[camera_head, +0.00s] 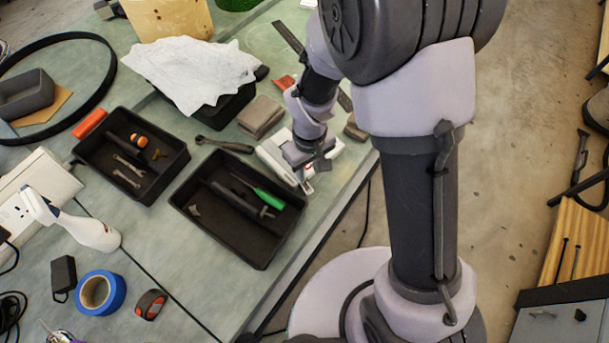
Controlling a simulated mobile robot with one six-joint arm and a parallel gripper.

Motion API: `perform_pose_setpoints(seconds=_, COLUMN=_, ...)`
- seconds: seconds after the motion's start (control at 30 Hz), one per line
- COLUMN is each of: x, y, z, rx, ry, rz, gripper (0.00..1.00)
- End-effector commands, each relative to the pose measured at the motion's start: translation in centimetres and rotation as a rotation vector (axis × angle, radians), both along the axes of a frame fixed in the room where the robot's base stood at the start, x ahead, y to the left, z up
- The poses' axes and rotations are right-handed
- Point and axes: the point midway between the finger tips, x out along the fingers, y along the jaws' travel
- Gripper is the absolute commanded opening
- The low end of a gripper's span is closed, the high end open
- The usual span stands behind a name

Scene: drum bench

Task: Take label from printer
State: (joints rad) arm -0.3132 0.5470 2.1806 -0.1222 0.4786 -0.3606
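A white device that looks like the label printer (272,154) lies near the right edge of the green bench, behind the black tool tray. My gripper (309,181) points down over the printer's front end and covers part of it. The fingers are small and dark here, and I cannot tell whether they are open or shut. A small pale and red detail shows by the fingertips. I cannot tell whether it is a label or part of the printer.
A black tray (188,213) with a green screwdriver (268,198) stands in front of the printer. A wrench (224,144) and grey blocks (260,117) lie behind it. A second tray (84,151), blue tape (101,292) and a white scanner (92,234) are further left.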

Motion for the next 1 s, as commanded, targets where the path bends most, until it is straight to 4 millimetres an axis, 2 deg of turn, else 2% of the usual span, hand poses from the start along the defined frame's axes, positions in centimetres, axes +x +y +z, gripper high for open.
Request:
perform_pose_setpoints(seconds=0.03, x=0.0, y=0.0, z=-1.1, rx=-0.001, ry=0.001, rz=0.0, gripper=0.35)
perform_pose_setpoints(seconds=0.5, x=0.0, y=0.0, z=-7.7, rx=0.0, ry=0.0, rz=-0.003, gripper=0.35)
perform_pose_setpoints(seconds=0.63, x=0.0, y=0.0, z=-8.5, rx=0.0, ry=0.0, rz=-0.003, gripper=0.35)
perform_pose_setpoints(seconds=0.9, x=0.0, y=0.0, z=-8.4, rx=0.0, ry=0.0, rz=-0.003, gripper=0.35)
perform_pose_setpoints(seconds=1.0, x=0.0, y=0.0, z=-8.4, rx=0.0, ry=0.0, rz=-0.003, gripper=0.15)
